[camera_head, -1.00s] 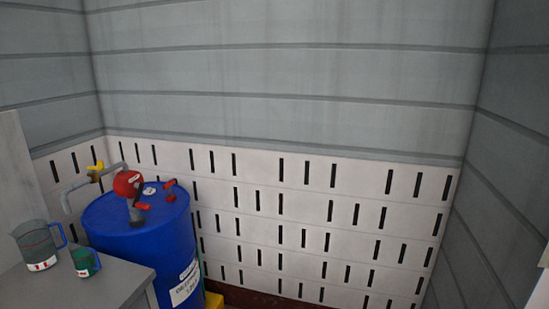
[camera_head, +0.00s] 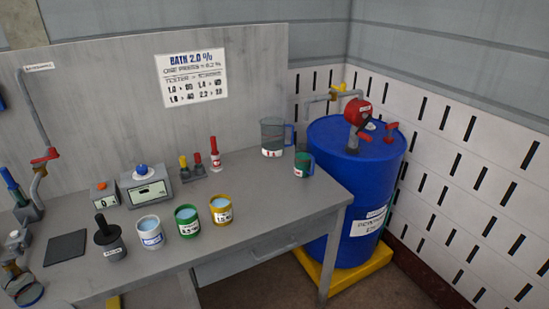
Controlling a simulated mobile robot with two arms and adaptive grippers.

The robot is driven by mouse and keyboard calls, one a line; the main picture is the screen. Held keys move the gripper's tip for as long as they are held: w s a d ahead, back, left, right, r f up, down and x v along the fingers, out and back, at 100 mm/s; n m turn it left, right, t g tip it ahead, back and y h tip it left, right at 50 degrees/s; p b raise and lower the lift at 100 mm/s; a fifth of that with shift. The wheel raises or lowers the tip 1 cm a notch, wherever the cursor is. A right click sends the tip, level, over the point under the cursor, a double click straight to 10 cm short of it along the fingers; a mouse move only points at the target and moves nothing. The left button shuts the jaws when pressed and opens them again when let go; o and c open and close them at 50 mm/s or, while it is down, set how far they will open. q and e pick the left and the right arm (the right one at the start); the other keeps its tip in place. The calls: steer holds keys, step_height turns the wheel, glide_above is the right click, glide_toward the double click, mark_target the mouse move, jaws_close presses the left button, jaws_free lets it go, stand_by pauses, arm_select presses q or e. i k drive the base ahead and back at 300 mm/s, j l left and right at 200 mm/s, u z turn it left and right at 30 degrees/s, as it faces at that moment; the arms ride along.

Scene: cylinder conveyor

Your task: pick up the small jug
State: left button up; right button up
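The small jug (camera_head: 303,166) is a green-tinted jug with a blue handle on its right side and a small white label. It stands upright on the right end of the grey bench (camera_head: 285,204). A larger clear jug (camera_head: 272,138) with a blue handle stands just behind it to the left. Neither of my grippers shows in the head view.
A blue drum (camera_head: 358,185) with a red pump (camera_head: 357,112) stands right of the bench on a yellow base (camera_head: 350,272). Several cups, including a yellow one (camera_head: 221,210), stand along the bench front. A meter (camera_head: 147,188) sits behind them. Bench top around the small jug is clear.

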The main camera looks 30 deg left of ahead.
mark_target(304, 162)
steer(key=u, duration=0.85)
steer(key=i+l+u, duration=0.3)
steer(key=i+l, duration=0.2)
steer(key=l, duration=0.25)
steer(key=i+l+u, duration=0.1)
steer(key=i+l, duration=0.15)
steer(key=l, duration=0.15)
